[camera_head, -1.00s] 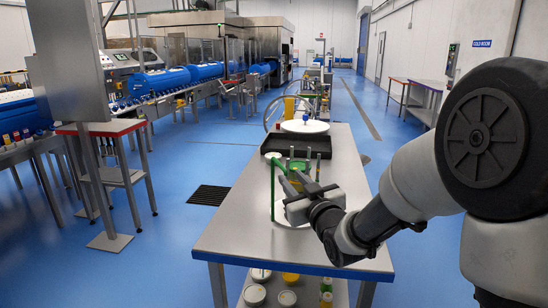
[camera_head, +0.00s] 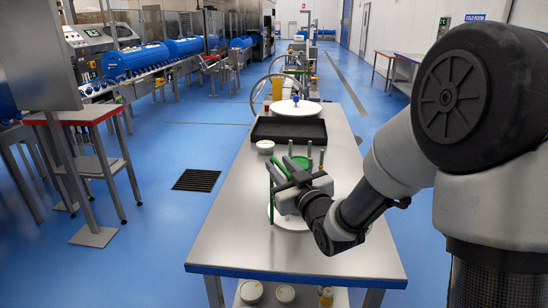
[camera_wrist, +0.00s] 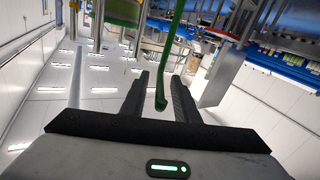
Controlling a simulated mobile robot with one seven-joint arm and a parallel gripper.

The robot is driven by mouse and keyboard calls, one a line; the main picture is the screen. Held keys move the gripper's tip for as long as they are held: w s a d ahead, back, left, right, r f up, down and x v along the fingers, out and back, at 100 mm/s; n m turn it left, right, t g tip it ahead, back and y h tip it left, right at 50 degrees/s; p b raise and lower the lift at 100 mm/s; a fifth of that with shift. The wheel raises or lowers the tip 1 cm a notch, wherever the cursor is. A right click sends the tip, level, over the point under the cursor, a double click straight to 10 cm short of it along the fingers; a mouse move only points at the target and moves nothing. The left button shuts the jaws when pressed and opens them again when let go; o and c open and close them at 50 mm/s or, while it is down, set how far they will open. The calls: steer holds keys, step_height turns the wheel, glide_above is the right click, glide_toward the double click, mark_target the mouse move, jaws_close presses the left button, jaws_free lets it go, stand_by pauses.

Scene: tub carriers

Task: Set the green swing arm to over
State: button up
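The green swing arm (camera_head: 271,202) shows in the head view as a thin upright green bar at the left of a fixture on the steel table. A green part (camera_head: 299,162) shows at the fixture's top, behind my gripper. My gripper (camera_head: 280,170) is at the fixture, its fingers pointing up and left beside the green bar. In the wrist view the green bar (camera_wrist: 171,55) runs down between the two fingers (camera_wrist: 161,90) and ends in a rounded tip. The fingers are apart, with a gap on each side of the bar. My gripper and arm hide part of the fixture.
Grey posts (camera_head: 309,155) stand up around the fixture. A black tray (camera_head: 289,130), a small white-lidded tub (camera_head: 265,147) and a round white disc (camera_head: 296,108) lie farther back on the table (camera_head: 250,248). The table's near part is clear.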

steer(key=shift+w+a, duration=0.2)
steer(key=shift+w, duration=0.25)
steer(key=shift+c, duration=0.3)
jaws_close()
